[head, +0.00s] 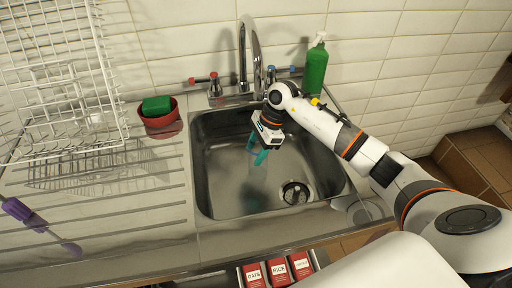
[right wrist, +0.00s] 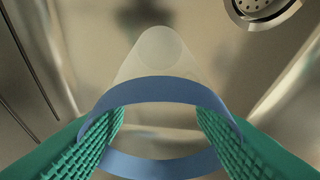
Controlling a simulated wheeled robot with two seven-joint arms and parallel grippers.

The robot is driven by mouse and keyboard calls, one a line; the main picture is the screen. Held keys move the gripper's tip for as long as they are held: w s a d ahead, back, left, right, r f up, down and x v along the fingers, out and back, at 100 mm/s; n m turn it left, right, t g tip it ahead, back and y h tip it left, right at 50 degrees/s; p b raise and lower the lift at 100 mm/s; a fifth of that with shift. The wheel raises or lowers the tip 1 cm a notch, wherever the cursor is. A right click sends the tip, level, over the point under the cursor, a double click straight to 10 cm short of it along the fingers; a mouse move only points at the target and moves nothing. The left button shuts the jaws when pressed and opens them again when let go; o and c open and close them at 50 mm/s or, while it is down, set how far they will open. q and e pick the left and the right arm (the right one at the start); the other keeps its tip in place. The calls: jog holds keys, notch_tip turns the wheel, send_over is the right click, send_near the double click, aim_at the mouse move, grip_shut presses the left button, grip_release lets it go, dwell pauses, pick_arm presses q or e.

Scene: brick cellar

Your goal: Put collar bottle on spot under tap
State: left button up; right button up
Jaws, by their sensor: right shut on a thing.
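My right gripper (head: 258,158) reaches down into the metal sink, below and in front of the tap (head: 246,55). In the right wrist view its green ribbed fingers (right wrist: 160,140) are shut on the collar bottle. The bottle has a blue ring collar (right wrist: 155,88) and a clear, pale body (right wrist: 157,55) running away from the fingers. In the head view the bottle is see-through and hard to make out below the fingertips. I cannot tell whether its base touches the sink floor. No marked spot shows clearly. My left gripper is not in view.
The sink (head: 225,205) has a drain (head: 294,192) at its right. A green spray bottle (head: 315,68) stands behind it. A red bowl with a green sponge (head: 157,106) and a white wire rack (head: 70,150) are left.

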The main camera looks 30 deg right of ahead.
jog(key=shift+d, duration=0.1)
jog(key=shift+f, duration=0.15)
jog(key=o, duration=1.3)
jog(key=shift+r, duration=0.2)
jog(key=b+v, duration=0.1)
jog(key=v, duration=1.1)
jog(key=shift+b, duration=0.4)
jog(key=shift+s+f, duration=0.1)
